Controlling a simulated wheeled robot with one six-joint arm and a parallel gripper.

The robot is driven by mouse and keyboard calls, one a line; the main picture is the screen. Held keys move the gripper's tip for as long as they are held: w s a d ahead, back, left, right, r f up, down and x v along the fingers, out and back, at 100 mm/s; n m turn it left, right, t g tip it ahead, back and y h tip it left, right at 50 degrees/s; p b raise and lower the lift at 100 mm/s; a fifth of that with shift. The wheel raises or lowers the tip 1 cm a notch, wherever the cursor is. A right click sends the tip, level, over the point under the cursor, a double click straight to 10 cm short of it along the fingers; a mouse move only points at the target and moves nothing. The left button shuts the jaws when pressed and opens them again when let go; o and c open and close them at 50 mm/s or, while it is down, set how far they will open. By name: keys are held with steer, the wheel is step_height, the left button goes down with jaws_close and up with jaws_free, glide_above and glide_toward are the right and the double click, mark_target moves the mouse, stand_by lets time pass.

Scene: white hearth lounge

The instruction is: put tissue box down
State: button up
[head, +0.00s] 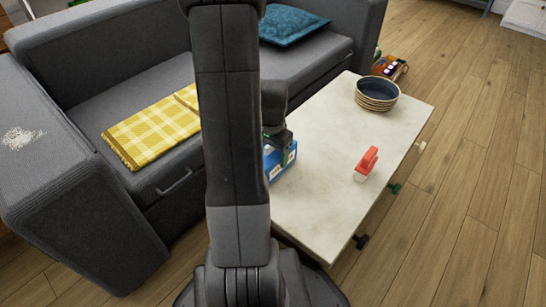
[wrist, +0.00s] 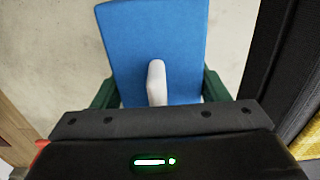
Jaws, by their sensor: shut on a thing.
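The tissue box is blue, with a white tissue standing up from its top; in the wrist view the box (wrist: 185,45) fills the middle between my fingers. My gripper (wrist: 160,90) has green fingers and is shut on the box's two sides. In the head view the blue box (head: 279,160) shows at the left side of the pale coffee table (head: 320,195), partly hidden behind my arm. My gripper (head: 277,138) is above it there. The box is at or just above the tabletop; I cannot tell whether it touches.
The grey sofa (head: 130,85) with a yellow checked cloth (head: 155,127) and blue pillow (head: 290,24) borders the left. The table's middle is clear.

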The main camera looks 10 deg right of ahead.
steer(key=shift+f, duration=0.35)
steer(key=o, duration=1.1)
steer(key=shift+c, duration=0.2)
step_height(320, 180, up, 12)
steer(key=p, duration=0.5)
steer(key=shift+r, duration=0.1)
